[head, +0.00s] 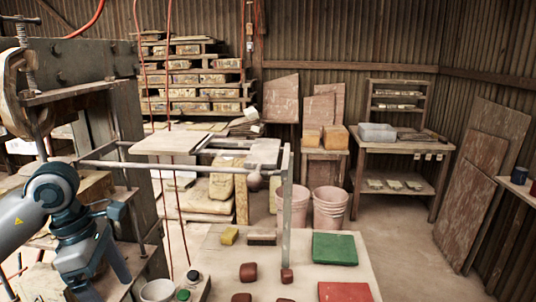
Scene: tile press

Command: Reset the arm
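My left arm (50,200) comes in from the left edge. It is grey with teal joints and bends downward at the wrist. My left gripper (102,278) is at the lower left, beside the metal press frame (140,210) and left of the work table. I see no object held in it. My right arm and gripper are not in view.
The work table (225,275) carries a green block (334,248), a red block (345,292), several small reddish lumps, a yellow sponge (229,236), a brush (262,239) and a pale bowl (158,290). A ball (254,181) hangs by the frame. Two pink buckets (328,208) stand behind.

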